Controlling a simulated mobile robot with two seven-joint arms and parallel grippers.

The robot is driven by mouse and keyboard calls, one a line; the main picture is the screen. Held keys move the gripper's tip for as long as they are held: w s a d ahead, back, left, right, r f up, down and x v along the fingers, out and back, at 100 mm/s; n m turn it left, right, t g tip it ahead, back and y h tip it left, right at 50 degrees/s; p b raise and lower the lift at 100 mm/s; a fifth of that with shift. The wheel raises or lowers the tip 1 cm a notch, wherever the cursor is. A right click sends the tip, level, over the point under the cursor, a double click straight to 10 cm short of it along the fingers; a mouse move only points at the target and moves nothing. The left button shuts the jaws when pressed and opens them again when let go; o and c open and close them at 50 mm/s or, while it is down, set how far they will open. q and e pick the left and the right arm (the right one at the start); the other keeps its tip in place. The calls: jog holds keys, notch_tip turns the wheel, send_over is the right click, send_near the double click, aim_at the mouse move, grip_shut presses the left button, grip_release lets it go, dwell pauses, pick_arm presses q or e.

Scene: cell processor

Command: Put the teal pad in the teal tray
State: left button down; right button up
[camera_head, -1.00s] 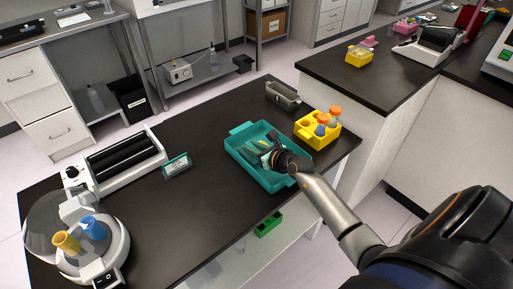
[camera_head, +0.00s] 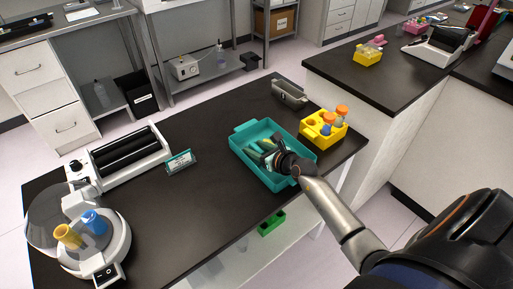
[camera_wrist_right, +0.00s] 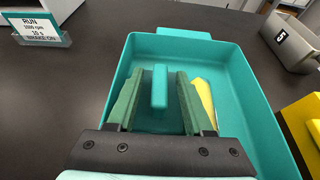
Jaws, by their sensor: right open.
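The teal tray (camera_head: 248,168) lies on the dark bench, and its wall (camera_wrist_right: 238,82) surrounds my right gripper's fingers in the wrist view. My right gripper (camera_head: 260,148) reaches into the tray from the right. Its two green fingers (camera_wrist_right: 157,90) are open and apart in the wrist view. The teal pad (camera_wrist_right: 159,87) shows between them as a small rounded block inside the tray, with visible gaps to both fingers. Whether its base rests on the tray floor is hard to tell. My left gripper is not in view.
A yellow item (camera_wrist_right: 204,102) lies in the tray beside the right finger. A yellow rack (camera_head: 323,131) with orange-capped tubes stands right of the tray, a grey bin (camera_head: 289,94) behind it. A small sign (camera_head: 180,162) and a roller device (camera_head: 127,160) stand left. Bench between is clear.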

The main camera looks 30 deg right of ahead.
jog(key=shift+r, duration=0.1)
jog(key=shift+s+r, duration=0.15)
jog(key=p+v, duration=0.1)
jog(key=v, duration=1)
jog(key=shift+s+d+r+p, duration=0.1)
jog(key=shift+s+r+p, duration=0.05)
jog(key=shift+s+p, duration=0.2)
